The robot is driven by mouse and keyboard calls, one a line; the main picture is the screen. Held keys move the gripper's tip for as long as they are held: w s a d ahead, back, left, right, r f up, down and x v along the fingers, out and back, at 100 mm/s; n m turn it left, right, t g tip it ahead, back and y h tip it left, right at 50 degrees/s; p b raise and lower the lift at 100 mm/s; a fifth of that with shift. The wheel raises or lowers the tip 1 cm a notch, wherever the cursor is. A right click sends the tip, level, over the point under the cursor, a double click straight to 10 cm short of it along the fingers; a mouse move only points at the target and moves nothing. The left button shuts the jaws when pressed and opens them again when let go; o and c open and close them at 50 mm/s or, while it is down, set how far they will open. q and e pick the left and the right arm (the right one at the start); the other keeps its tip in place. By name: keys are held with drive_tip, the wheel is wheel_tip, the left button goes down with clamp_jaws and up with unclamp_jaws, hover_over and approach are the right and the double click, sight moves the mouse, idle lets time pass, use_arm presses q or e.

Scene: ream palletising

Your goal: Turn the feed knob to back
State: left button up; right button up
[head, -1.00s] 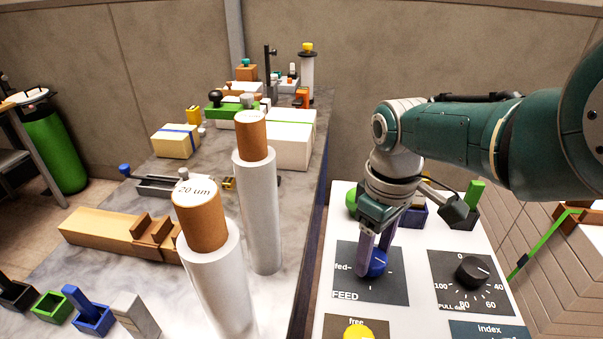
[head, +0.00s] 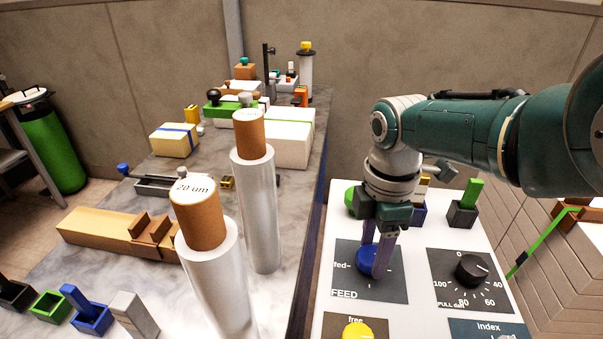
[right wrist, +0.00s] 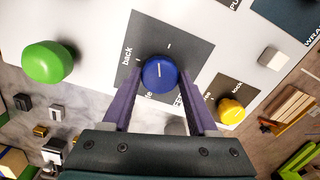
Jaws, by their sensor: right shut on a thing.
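The feed knob (head: 363,259) is round and blue, on a dark square plate (head: 395,289) marked FEED on the white panel. My right gripper (head: 374,259) points down at it, its purple fingers on either side, shut on it. In the right wrist view the blue knob (right wrist: 159,72) lies between the two fingers, and its white line runs roughly up and down the picture. The word "back" stands to the knob's left there, so the line does not point at it. In the head view the arm and fingers hide part of the plate. My left gripper is out of view.
A black pull dial (head: 472,270) sits right of the plate, a yellow knob (head: 357,331) below it. A green button (right wrist: 47,62) and a small holder with a green stick (head: 469,195) are farther back. Two white rolls with brown cores stand on the marble table at left.

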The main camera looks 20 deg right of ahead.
drive_tip(key=n, duration=0.6)
drive_tip(key=shift+n, duration=0.3)
drive_tip(key=n+b, duration=0.1)
drive_tip(key=n, duration=0.3)
drive_tip(key=shift+n, duration=1.2)
drive_tip(key=o, duration=1.4)
drive_tip(key=shift+c, duration=0.2)
drive_tip(key=shift+r, duration=0.1)
